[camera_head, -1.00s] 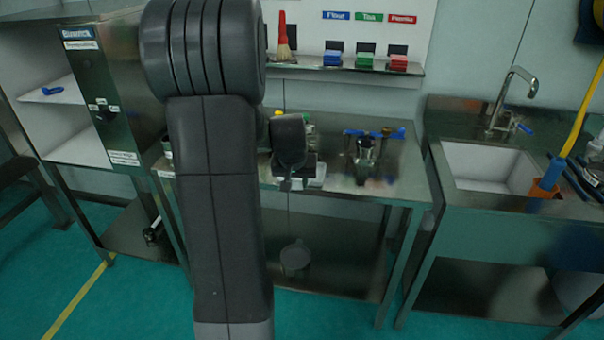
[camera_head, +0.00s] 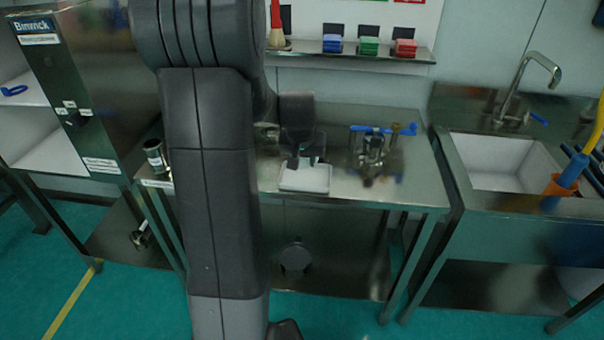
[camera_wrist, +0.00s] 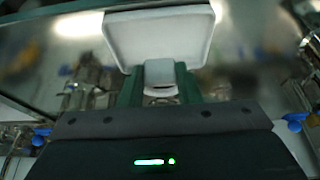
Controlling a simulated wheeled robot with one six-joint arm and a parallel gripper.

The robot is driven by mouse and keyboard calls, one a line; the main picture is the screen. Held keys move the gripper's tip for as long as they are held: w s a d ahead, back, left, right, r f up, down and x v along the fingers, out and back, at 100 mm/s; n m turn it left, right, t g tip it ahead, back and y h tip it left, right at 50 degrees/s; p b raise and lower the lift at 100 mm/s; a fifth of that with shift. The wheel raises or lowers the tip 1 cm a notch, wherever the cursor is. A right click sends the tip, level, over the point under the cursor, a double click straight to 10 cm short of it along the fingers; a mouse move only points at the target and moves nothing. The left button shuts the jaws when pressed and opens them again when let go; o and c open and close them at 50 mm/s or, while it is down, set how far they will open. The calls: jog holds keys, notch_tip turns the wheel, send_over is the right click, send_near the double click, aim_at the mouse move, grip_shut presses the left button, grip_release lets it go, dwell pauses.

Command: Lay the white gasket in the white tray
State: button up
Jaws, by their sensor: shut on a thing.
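The white tray (camera_head: 305,179) lies on the steel table, just below my gripper (camera_head: 305,160) in the head view. In the wrist view the tray (camera_wrist: 156,40) fills the top middle, beyond my fingertips. My gripper (camera_wrist: 160,82) has green fingers and is shut on a small pale piece, the white gasket (camera_wrist: 160,72). The gasket overlaps the tray's near edge in the wrist view; I cannot tell whether it touches the tray. The gasket's full shape is hidden, and in the head view I cannot make it out.
A metal device with a blue handle (camera_head: 372,150) stands right of the tray on the steel table (camera_head: 400,185). A can (camera_head: 155,157) stands at the table's left end. A sink (camera_head: 495,160) is at the right. Coloured boxes (camera_head: 369,46) sit on the wall shelf.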

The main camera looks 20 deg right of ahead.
aim_at(305, 183)
notch_tip(305, 183, down, 7)
jog(key=shift+r, duration=0.15)
dwell(0.4)
jog(key=shift+f, duration=0.2)
jog(key=o, duration=0.9)
jog(key=shift+o, duration=0.2)
jog(key=shift+r, duration=0.1)
jog(key=shift+r, duration=0.4)
jog(key=v, duration=1.1)
jog(key=shift+s+r, duration=0.15)
jog(key=shift+a, duration=0.1)
